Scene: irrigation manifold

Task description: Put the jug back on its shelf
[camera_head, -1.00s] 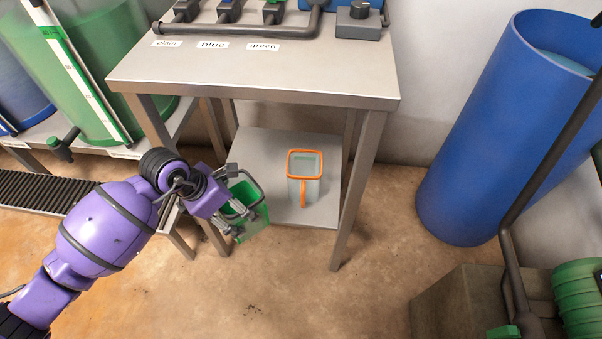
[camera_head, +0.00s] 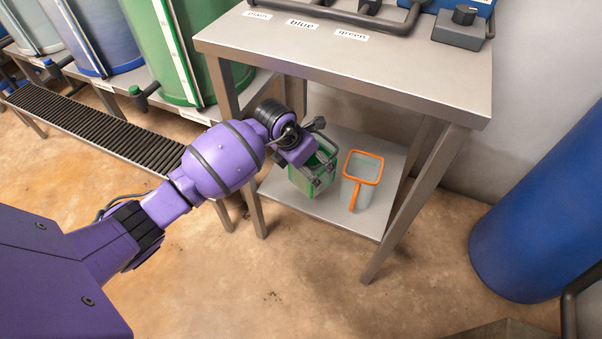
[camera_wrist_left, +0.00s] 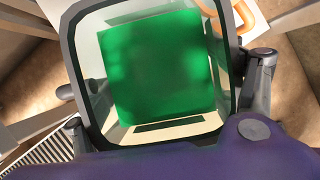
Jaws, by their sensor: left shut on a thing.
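A clear jug with a dark rim and green contents (camera_head: 308,177) is held by my left gripper (camera_head: 318,156), which is shut on it. In the left wrist view I look down into the jug (camera_wrist_left: 160,65), with a gripper finger at each side. The lower shelf (camera_head: 338,216) of the steel table is grey and flat. In the head view the jug overlaps the shelf's left part; I cannot tell whether it touches it. My right gripper is not in view.
A clear jug with an orange rim and handle (camera_head: 361,181) stands on the same shelf, just right of the held jug. Table legs (camera_head: 415,205) and the tabletop (camera_head: 350,65) frame the shelf. A blue barrel (camera_head: 540,215) stands at the right.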

